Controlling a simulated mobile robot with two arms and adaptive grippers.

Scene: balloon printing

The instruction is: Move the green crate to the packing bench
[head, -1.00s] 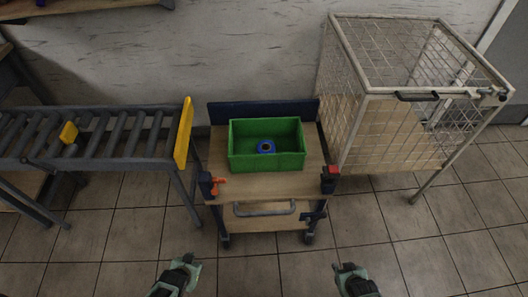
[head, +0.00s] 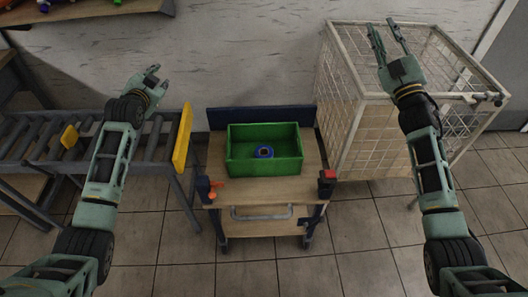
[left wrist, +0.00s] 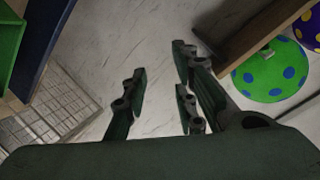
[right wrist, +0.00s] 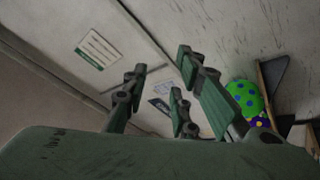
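The green crate (head: 264,167) stands upright on the wooden top of a small cart in the middle of the head view. A round blue object (head: 264,152) with a dark centre lies inside it. Part of a green surface, likely the crate (left wrist: 8,42), shows at the left edge of the left wrist view. My left gripper (head: 153,74) is open and empty, raised to the upper left of the crate. My right gripper (head: 387,27) is open and empty, raised over the wire cage at right. Neither gripper touches the crate. I cannot identify the packing bench.
The cart (head: 231,194) has a front handle. A roller conveyor (head: 20,145) with a yellow end plate (head: 182,138) stands left of it. A wire cage (head: 345,110) stands close on its right. A shelf (head: 100,17) with colourful balls is at upper left. Tiled floor is clear in front.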

